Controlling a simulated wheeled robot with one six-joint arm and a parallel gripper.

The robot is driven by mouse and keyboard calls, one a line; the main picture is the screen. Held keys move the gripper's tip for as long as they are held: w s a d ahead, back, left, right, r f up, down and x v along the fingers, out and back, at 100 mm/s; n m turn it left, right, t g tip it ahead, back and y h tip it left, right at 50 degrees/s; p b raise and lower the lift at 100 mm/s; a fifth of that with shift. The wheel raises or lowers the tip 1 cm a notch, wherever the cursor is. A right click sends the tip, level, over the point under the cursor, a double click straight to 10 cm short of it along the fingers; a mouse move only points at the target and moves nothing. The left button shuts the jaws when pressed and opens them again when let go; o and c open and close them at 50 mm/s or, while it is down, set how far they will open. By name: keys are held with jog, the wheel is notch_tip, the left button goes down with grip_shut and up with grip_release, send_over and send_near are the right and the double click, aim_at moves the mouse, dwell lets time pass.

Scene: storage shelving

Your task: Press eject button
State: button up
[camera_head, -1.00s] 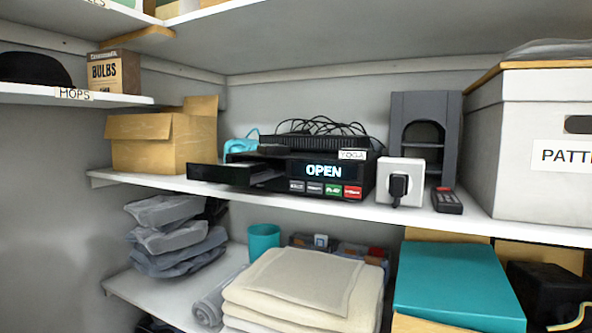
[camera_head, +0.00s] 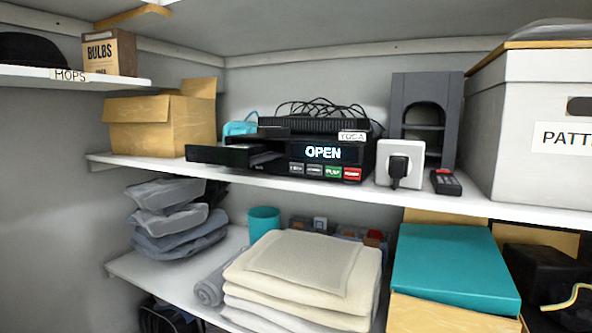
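A black disc player (camera_head: 325,155) stands on the middle shelf, with its display lit and reading "OPEN". Its disc tray (camera_head: 232,156) sticks out at the left front. Under the display is a row of small buttons: two dark ones (camera_head: 305,169), a green one (camera_head: 333,172) that seems to read "PLAY", and a red one (camera_head: 352,174). The lettering on the dark and red buttons is too small to read surely. A small label "YOGA" (camera_head: 352,137) sits at the player's top right. My gripper is not in view.
A white box with a black plug (camera_head: 400,165) and a remote (camera_head: 446,182) stand right of the player. An open cardboard box (camera_head: 160,120) is to its left. The shelf's front edge (camera_head: 270,183) runs below. Folded towels (camera_head: 305,275) and a teal box (camera_head: 455,270) lie beneath.

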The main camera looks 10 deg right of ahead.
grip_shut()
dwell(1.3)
